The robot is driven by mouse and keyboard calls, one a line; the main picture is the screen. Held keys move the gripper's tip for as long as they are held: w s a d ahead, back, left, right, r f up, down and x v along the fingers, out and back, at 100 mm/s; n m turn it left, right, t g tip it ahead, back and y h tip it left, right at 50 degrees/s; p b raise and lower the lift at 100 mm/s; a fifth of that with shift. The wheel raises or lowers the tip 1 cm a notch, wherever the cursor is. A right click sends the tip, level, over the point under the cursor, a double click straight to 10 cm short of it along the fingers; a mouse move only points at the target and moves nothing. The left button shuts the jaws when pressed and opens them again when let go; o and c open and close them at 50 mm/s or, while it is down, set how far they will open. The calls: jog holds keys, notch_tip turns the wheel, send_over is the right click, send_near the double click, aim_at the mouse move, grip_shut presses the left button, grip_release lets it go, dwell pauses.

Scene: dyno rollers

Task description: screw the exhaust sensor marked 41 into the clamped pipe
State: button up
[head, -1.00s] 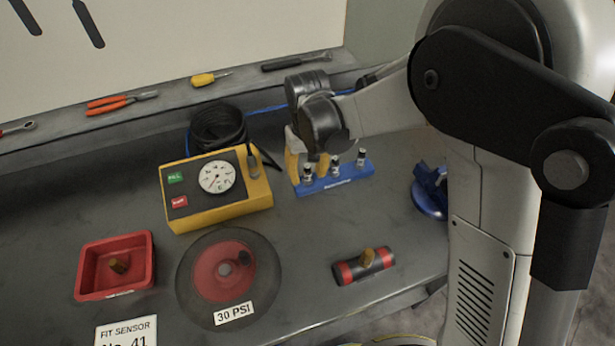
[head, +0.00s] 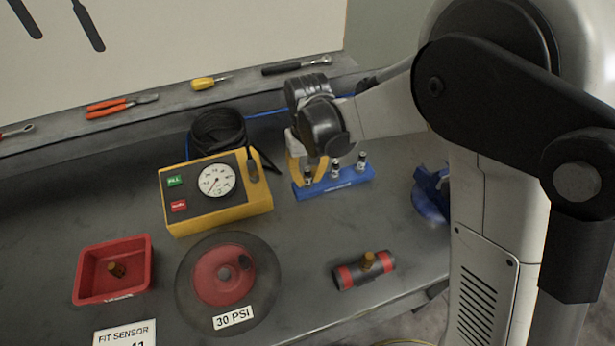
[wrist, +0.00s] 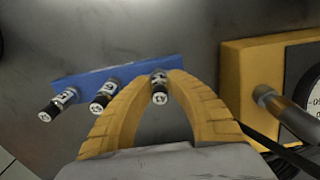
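Three small sensors with black-and-white caps stand in a blue rack (head: 345,184); the cap numbers are too small to read surely. My gripper's yellow fingers (wrist: 160,82) close in on both sides of one end sensor (wrist: 159,92), the left one in the head view, and seem to touch it. That sensor is still at the rack. The other two sensors (wrist: 103,104) (wrist: 47,113) are clear of the fingers.
A yellow gauge box (head: 218,208) stands left of the rack, with a black hose coil (head: 218,128) behind. In front are a red tray (head: 84,282) holding a brass piece, a round red-and-black disc (head: 184,285), and a FIT SENSOR sign (head: 124,334). A blue object (head: 428,200) is at the right.

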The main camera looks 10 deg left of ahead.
aim_at(308, 169)
grip_shut()
jog(key=shift+r+p, duration=1.95)
jog(key=shift+r, duration=1.1)
